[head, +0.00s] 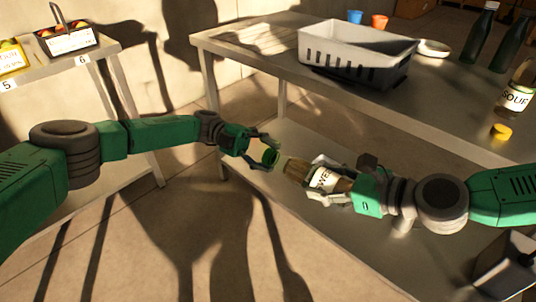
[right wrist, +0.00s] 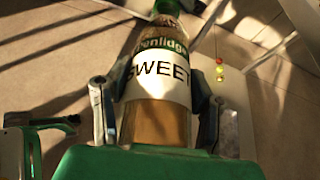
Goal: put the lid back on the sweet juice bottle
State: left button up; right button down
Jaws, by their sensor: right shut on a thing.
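The sweet juice bottle (head: 298,170) lies tilted in the air, its neck to the left. My right gripper (head: 328,181) is shut around its body, over the white SWEET label. The bottle also fills the middle of the right wrist view (right wrist: 155,75), gripped on both sides. The green lid (head: 270,157) is at the mouth end of the neck; whether it is seated is too small to tell. A bit of green shows at the bottle's top in the right wrist view. My left gripper (head: 266,152) is at the lid, its fingers spread apart on either side of it.
A metal table (head: 260,55) at the right bears a white basket (head: 355,60), blue and orange cups, dark bottles, a SOUR bottle (head: 513,97) and a yellow lid (head: 501,132). A shelf with a basket (head: 70,42) stands at the left. Open floor lies below my left arm.

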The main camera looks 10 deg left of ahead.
pick_arm(q)
jog(key=shift+o, duration=0.4)
jog(key=v, duration=0.4)
jog(key=shift+w+a, duration=0.15)
jog(key=shift+a, duration=0.1)
jog(key=shift+c, duration=0.4)
